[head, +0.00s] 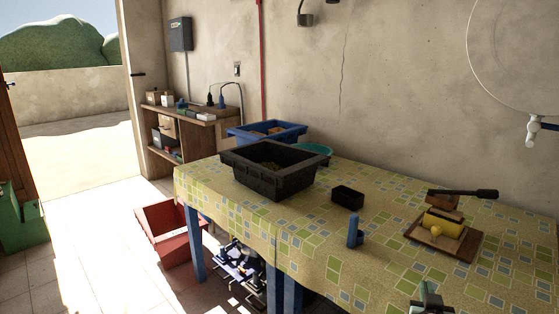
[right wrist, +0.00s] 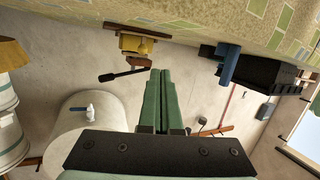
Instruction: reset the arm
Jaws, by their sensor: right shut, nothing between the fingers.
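My right gripper (head: 430,292) shows at the bottom right of the head view, near the table's front edge. In the right wrist view its two green fingers (right wrist: 160,75) lie together, shut with nothing between them. Only a small part of the right arm shows in the head view. My left gripper is in neither view.
The table (head: 300,222) has a patterned cloth. On it stand a black crate (head: 268,181), a small black box (head: 347,197), a blue upright piece (head: 354,232) and a wooden board (head: 465,247) with a yellow device. A red crate (head: 172,252) is on the floor.

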